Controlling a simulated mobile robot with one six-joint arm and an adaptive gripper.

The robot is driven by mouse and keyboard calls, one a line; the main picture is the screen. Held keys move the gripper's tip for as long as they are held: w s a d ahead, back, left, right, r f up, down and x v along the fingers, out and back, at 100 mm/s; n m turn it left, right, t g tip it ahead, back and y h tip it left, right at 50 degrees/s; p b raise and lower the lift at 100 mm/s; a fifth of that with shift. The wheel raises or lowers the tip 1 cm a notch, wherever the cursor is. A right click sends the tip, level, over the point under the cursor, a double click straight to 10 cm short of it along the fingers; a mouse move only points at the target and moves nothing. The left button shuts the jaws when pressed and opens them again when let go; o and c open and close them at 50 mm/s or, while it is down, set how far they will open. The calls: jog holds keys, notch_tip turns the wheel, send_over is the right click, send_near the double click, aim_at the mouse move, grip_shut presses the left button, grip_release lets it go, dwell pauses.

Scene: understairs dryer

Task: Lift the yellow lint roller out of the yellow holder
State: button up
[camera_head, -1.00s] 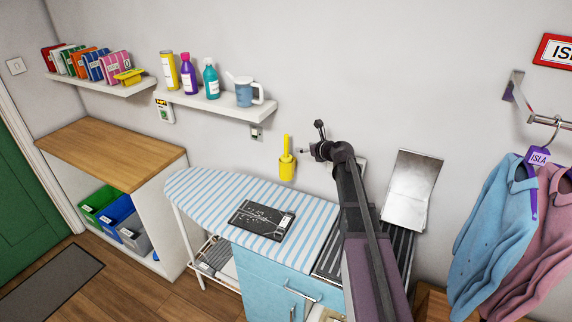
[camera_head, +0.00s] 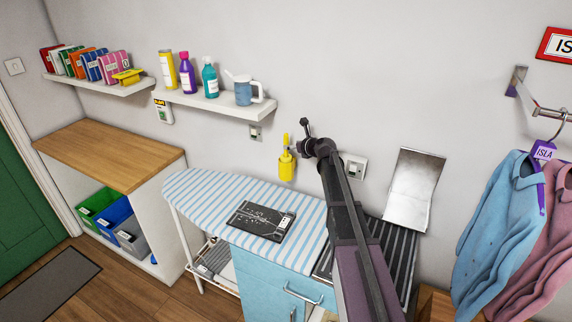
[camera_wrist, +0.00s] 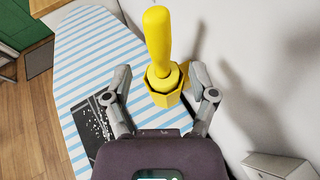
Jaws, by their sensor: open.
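The yellow lint roller (camera_wrist: 157,36) stands upright in the yellow holder (camera_wrist: 166,98), its handle sticking up out of the top. In the head view the roller (camera_head: 286,141) and the wall-mounted holder (camera_head: 286,169) are just left of my arm's end. My gripper (camera_wrist: 166,83) is open in the wrist view, with one finger on each side of the roller and holder. Gaps show between the fingers and the roller. In the head view my gripper is mostly hidden behind the wrist, so its fingertips are hard to make out there.
A striped ironing board (camera_head: 205,190) with a dark tablet-like panel (camera_head: 261,221) lies below the holder. A wall socket (camera_head: 354,167) and a tilted metal panel (camera_head: 414,188) are to the right. A shelf (camera_head: 218,104) with bottles and a jug hangs up left.

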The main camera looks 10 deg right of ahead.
aim_at(286, 156)
jog(key=shift+b+x, duration=1.15)
jog(key=shift+x, duration=1.5)
jog(key=shift+s+f, duration=0.1)
jog(key=shift+f, duration=0.1)
grip_shut()
